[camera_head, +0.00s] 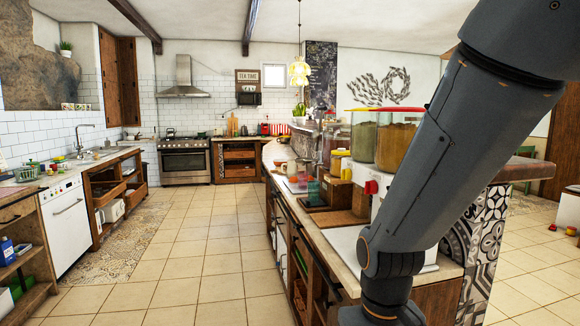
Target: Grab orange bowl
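I cannot make out an orange bowl for certain in the head view. A small orange-brown item (284,139) is at the far end of the right counter, too small to identify. Small red and yellow items lie on the left counter, also too small to tell apart. My arm crosses the right side of the view and hides part of the right counter. My gripper is not in view.
The right counter (349,291) holds jars (363,140), boards and several small items. The left counter has a sink, a white dishwasher (65,226) and open shelves. A stove (185,160) stands at the back. The tiled floor (190,260) between the counters is clear.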

